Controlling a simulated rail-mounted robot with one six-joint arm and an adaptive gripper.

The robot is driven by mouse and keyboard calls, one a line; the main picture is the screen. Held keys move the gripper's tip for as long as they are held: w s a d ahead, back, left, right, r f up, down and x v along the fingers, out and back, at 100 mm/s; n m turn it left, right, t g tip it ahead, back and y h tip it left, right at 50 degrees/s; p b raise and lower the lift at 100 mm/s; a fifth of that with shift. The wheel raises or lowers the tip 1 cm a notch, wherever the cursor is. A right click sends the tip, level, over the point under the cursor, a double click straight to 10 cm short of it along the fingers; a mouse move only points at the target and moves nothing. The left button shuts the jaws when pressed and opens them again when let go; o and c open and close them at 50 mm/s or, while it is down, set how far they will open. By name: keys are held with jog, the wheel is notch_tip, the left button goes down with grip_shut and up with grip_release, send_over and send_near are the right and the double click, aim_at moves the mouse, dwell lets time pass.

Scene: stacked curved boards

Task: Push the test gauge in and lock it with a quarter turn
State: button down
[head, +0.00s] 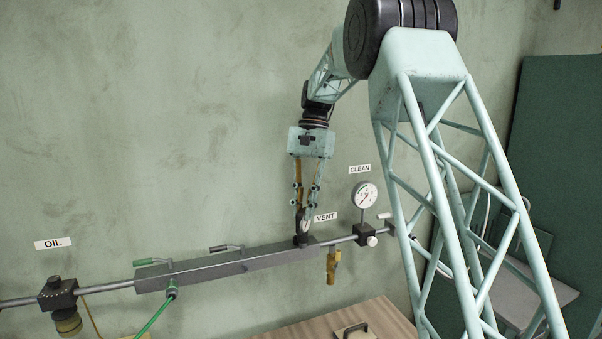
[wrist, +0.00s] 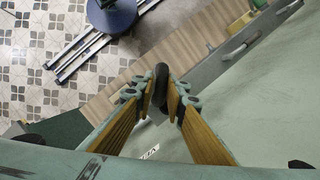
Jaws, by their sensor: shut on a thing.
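The test gauge (head: 305,225), small and round with a dark rim and a pale face, is upright between the fingertips of my gripper (head: 305,211) in the head view. My gripper is shut on it and points down. The gauge sits at a black fitting (head: 302,240) on top of the long grey block; I cannot tell how deep it is in or how far it is turned. In the wrist view the gauge shows edge-on as a dark shape (wrist: 161,78) between the fingers (wrist: 160,95); its face and lower end are hidden there.
A dial gauge (head: 365,195) stands close to the right under the CLEAN label. A brass valve (head: 332,267) hangs below; a wooden bench (head: 290,325) lies underneath.

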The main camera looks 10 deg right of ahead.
jog(key=w+r+m+t+y+p, duration=0.1)
jog(key=w+r+m+t+p, duration=0.1)
jog(key=w+r+m+p, duration=0.4)
jog(key=shift+d+r+m+p, duration=0.35)
jog(key=shift+m+p, duration=1.05)
jog(key=shift+p, duration=0.75)
jog(key=shift+f, duration=0.2)
notch_tip(320, 180, down, 6)
jog(key=b, duration=0.4)
jog(key=shift+s+f, duration=0.1)
jog(key=shift+f, duration=0.9)
dwell(1.6)
jog(key=c, duration=2.5)
grip_release()
jog(key=shift+c, duration=0.2)
jog(key=shift+r, duration=0.1)
